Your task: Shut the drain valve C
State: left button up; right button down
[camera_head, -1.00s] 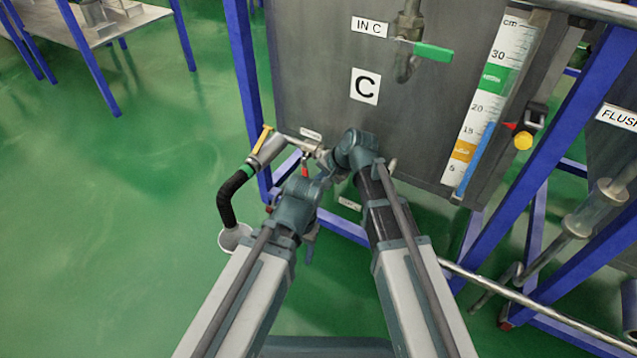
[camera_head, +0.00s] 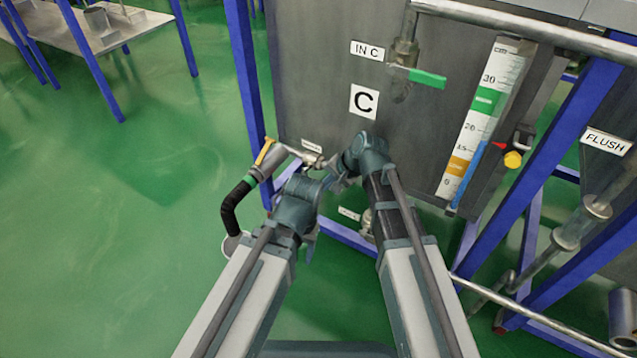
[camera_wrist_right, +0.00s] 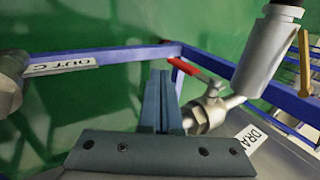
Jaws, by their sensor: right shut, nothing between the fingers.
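The drain valve C (camera_wrist_right: 207,112) is a metal valve with a red lever (camera_wrist_right: 184,67) in the right wrist view. The lever slants up and left from the valve body, at an angle to its pipe. A label starting "DRA" (camera_wrist_right: 250,138) is beside it. In the head view the drain fitting (camera_head: 303,155) shows at the tank's lower left, but the lever is hidden behind my arms. My right gripper (camera_wrist_right: 161,76) is shut and empty, just left of the valve and lever. My left wrist (camera_head: 300,197) is below the drain pipe; its fingers cannot be made out.
The grey tank marked C (camera_head: 364,101) stands in blue framing (camera_head: 247,80). A green-handled IN C valve (camera_head: 427,78) is above. The OUT C label (camera_wrist_right: 62,66) is left in the wrist view.

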jog(key=p+v, duration=0.6)
jog(key=v, duration=0.2)
jog(key=shift+d+r, duration=0.15)
jog(key=shift+r, duration=0.2)
jog(key=shift+s, duration=0.1)
jog(key=s+d+n+g+h+p, duration=0.3)
jog(key=s+n+h, duration=0.55)
jog(key=s, duration=0.85)
notch_tip(320, 180, up, 37)
jog(key=a+n+y+p, duration=0.1)
jog(key=y+p, duration=0.1)
jog(key=p, duration=3.5)
jog(key=shift+a, duration=0.25)
jog(key=shift+s, duration=0.1)
